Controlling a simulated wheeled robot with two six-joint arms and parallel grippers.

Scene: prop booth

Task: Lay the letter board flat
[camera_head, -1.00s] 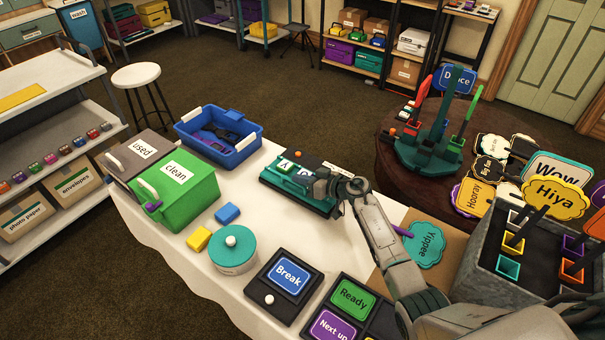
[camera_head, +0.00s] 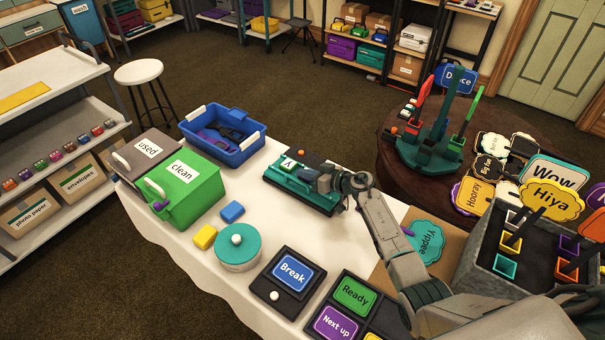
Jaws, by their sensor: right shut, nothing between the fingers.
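The letter board (camera_head: 292,185), teal-edged with a dark upper part and a white tile marked Y, is on the white table behind the round teal tin. Its right part is hidden behind my right gripper. I cannot tell whether it lies fully flat or is slightly tilted. My right gripper (camera_head: 322,182) is shut and empty, at the right part of the board. Whether the fingers touch it is not clear. My left gripper is not in view.
On the white table (camera_head: 190,237) are a blue bin (camera_head: 240,152), a green "clean" box (camera_head: 180,198), a grey "used" box (camera_head: 150,147), a teal tin (camera_head: 238,252) and a "Break" sign box (camera_head: 291,272). A round table (camera_head: 395,170) with signs stands at the right.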

